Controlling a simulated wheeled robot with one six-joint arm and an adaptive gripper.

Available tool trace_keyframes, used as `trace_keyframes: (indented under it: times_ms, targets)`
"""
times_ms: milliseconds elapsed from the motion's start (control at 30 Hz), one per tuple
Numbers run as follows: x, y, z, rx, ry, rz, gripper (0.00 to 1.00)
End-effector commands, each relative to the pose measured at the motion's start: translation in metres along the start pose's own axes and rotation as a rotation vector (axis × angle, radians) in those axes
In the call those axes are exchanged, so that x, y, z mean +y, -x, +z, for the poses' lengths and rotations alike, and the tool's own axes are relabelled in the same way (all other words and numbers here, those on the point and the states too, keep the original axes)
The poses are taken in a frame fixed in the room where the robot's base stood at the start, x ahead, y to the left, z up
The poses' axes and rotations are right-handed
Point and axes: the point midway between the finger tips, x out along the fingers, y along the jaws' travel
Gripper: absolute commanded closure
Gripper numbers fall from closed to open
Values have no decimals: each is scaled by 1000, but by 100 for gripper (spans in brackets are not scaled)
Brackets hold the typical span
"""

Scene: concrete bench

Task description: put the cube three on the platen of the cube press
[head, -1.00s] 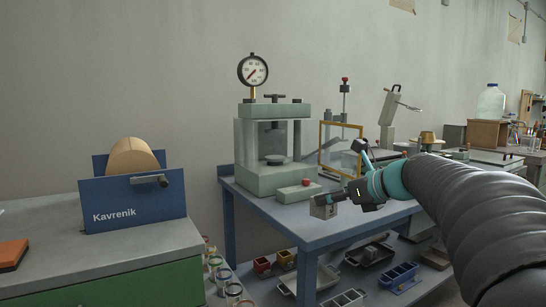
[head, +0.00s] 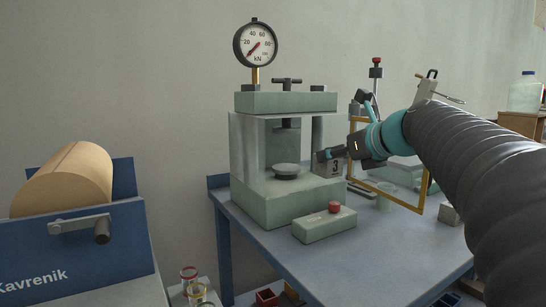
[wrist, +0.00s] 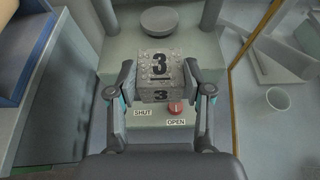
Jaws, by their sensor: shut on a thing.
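The cube three (head: 332,167) is a grey, pitted concrete block with a black 3 on it. My gripper (head: 334,154) is shut on it and holds it in the air, at the right front of the cube press (head: 284,101). The platen (head: 287,170) is a small round grey disc on the press base, bare, to the left of the cube. In the wrist view the cube (wrist: 160,66) sits between both fingers, and the platen (wrist: 160,20) shows beyond it.
A control box (head: 323,225) with a red button stands before the press; its labels read SHUT and OPEN. A yellow-framed guard (head: 418,208) is right of the press. A clear cup (head: 386,201) and another grey block (head: 449,214) stand on the bench. Press columns flank the platen.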

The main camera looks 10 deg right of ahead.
Motion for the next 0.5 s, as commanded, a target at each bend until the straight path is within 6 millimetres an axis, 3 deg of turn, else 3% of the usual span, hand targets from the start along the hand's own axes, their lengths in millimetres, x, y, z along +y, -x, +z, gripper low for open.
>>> trace_keyframes:
  times_ms: [500]
  targets:
    - [2,-103,44,0,1,5,100]
